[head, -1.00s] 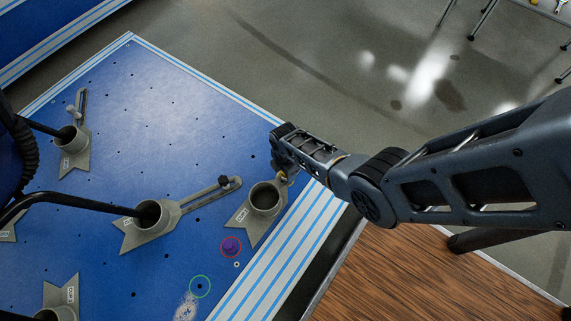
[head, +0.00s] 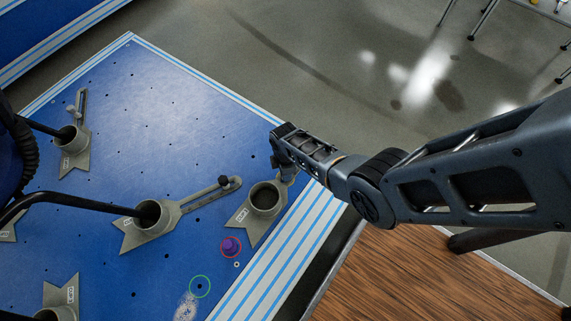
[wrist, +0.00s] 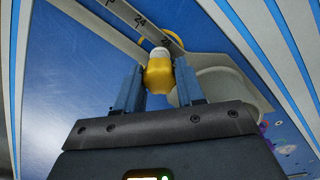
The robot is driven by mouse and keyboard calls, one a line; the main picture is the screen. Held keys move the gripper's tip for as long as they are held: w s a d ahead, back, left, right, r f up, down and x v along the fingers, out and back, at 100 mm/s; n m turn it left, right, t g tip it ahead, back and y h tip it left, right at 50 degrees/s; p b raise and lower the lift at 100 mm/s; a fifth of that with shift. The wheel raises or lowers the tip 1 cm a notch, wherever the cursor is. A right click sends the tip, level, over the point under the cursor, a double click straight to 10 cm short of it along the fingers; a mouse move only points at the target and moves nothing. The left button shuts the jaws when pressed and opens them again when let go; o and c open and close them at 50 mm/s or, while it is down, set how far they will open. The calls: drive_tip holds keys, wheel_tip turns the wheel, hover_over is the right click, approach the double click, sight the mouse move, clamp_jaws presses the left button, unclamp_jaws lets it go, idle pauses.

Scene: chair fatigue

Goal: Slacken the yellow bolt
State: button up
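The yellow bolt (wrist: 158,76) shows in the wrist view between my gripper's two blue fingers, with a white collar above it. It sits at the slotted, numbered arm (wrist: 128,14) of a grey clamp. My gripper (wrist: 160,80) appears shut on the bolt, with a finger against each side. In the head view my gripper (head: 284,174) is at the upper right end of the grey clamp (head: 242,212) near the table's right edge. The bolt is hidden there by the gripper.
Black rods stand in cups on the left. A purple knob (head: 231,246) in a red ring and a green ring (head: 200,286) lie near the striped edge. A wooden surface (head: 420,275) is right.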

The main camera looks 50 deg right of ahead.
drive_tip(key=shift+c, duration=0.7)
drive_tip(key=shift+n, duration=0.7)
drive_tip(key=shift+n, duration=0.7)
drive_tip(key=shift+n, duration=0.6)
drive_tip(key=o, duration=0.6)
drive_tip(key=shift+o, duration=0.2)
drive_tip(key=shift+r, duration=0.1)
